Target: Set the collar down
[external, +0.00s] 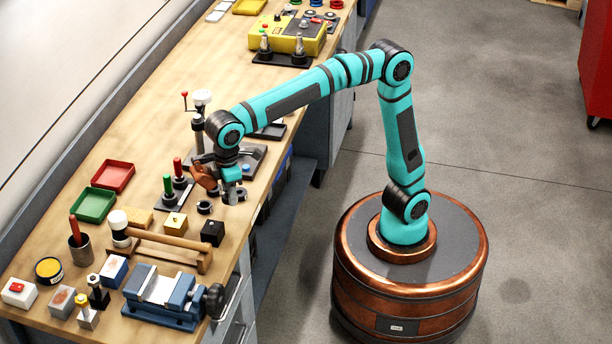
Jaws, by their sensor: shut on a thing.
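My gripper (231,193) is low over the workbench, pointing down, at the end of the teal arm. It is shut on a small dark ring-like piece, the collar (241,194), which is partly hidden by the fingers. At this size I cannot tell whether the collar touches the bench top or hangs just above it. Another dark ring (204,208) lies on the wood just left of and nearer than my gripper.
A black block (212,233) and a yellow block (175,223) stand nearby. Red-topped and green-topped posts (168,188) are to the left. A wooden-handled mallet (165,238) rests on a rack, and a blue vise (165,296) stands nearer. Red (113,176) and green (93,205) trays lie farther left.

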